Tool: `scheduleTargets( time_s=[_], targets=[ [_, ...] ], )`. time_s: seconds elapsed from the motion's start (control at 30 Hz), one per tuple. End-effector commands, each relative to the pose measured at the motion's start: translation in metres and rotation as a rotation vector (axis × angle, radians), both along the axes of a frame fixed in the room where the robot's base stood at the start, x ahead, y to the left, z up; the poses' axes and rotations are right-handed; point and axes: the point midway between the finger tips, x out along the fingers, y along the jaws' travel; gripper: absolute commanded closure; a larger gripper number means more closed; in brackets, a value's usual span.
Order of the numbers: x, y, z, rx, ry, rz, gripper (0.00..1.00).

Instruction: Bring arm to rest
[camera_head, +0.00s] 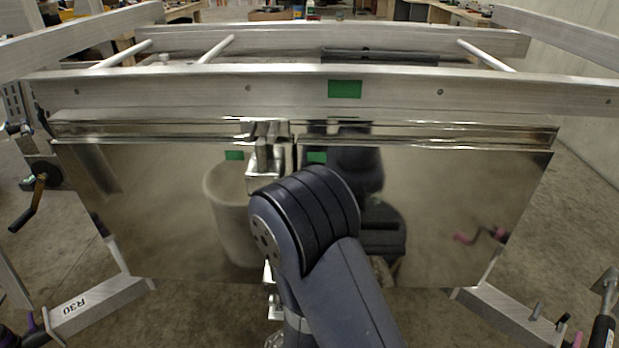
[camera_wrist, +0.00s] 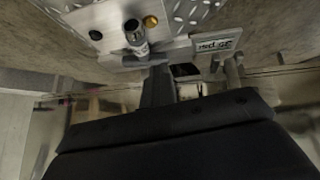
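My arm (camera_head: 340,280) is folded up in front of the trailer in the head view. Its dark elbow stands before the middle of a shiny metal panel (camera_head: 140,220). I cannot tell whether these dark parts belong to my gripper, nor whether anything is held.
The aluminium trailer frame (camera_head: 200,92) crosses the head view above the panel, with a green patch (camera_head: 345,89) on it. A labelled beam (camera_head: 100,305) stands low left, and a crank handle (camera_head: 28,205) is at the left. Checker plate (camera_wrist: 190,14) shows in the wrist view.

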Motion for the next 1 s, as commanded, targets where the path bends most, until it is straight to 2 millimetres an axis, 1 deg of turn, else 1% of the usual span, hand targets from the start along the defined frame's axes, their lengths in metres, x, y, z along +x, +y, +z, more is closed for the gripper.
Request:
scheduleTargets(
  time_s=[0.03, 0.27, 0.6, 1.0],
  targets=[
    [0.0, 0.0, -0.01, 0.002, 0.0, 0.0, 1.0],
    [0.001, -0.001, -0.03, 0.011, 0.004, 0.004, 1.0],
    [-0.001, -0.005, -0.026, 0.012, 0.004, 0.154, 1.0],
    [-0.003, -0.006, -0.023, 0.01, 0.006, 0.202, 1.0]
  ],
)
